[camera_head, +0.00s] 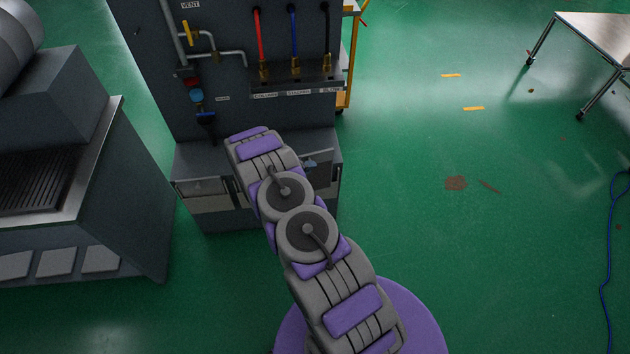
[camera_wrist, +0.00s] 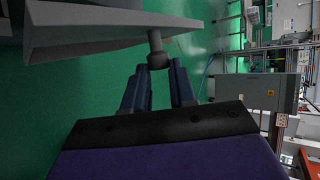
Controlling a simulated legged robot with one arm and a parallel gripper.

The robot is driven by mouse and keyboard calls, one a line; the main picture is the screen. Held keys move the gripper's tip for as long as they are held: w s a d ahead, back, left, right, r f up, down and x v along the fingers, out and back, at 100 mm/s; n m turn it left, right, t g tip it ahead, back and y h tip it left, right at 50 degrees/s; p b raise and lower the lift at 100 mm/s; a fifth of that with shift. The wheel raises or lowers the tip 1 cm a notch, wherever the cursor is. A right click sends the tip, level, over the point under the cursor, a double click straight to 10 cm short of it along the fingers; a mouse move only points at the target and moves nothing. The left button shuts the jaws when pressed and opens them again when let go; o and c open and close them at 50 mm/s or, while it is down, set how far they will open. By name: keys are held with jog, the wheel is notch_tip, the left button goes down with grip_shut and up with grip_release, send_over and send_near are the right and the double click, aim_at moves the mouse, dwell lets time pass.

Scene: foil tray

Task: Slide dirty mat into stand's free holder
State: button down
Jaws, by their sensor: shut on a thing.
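In the wrist view a grey, flat-sided piece (camera_wrist: 95,40) with a raised rim fills the upper left. A short post with a dark knob (camera_wrist: 157,60) sticks out from it. My gripper (camera_wrist: 158,70) has its two blue fingers on either side of this knob and is shut on it. I cannot tell whether this piece is the dirty mat or part of a tray or drawer. In the head view my arm reaches to the dark stand (camera_head: 255,140) and hides my gripper. The stand's low front has pale panels (camera_head: 205,196). No free holder can be made out.
A grey machine with a ribbed grate (camera_head: 42,180) stands at the left. Red, blue and black hoses (camera_head: 293,35) rise from the stand's shelf. A metal table (camera_head: 595,35) is at the far right. A blue cable (camera_head: 606,260) lies on the open green floor.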

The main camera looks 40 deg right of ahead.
aim_at(320, 164)
jog(key=s+d+f+m+g, duration=0.2)
jog(key=s+f, duration=0.1)
jog(key=f, duration=0.1)
jog(key=shift+w+d+f+b, duration=0.1)
jog(key=shift+w+d+b, duration=0.5)
jog(key=shift+w, duration=0.3)
jog(key=shift+w+d+f+b, duration=0.1)
jog(key=shift+w+d+b, duration=0.3)
jog(key=shift+w+b, duration=0.45)
jog(key=shift+w+d+f+b, duration=0.1)
jog(key=shift+w+d+b, duration=0.4)
jog(key=shift+w, duration=0.5)
jog(key=shift+d, duration=0.3)
jog(key=shift+a, duration=0.2)
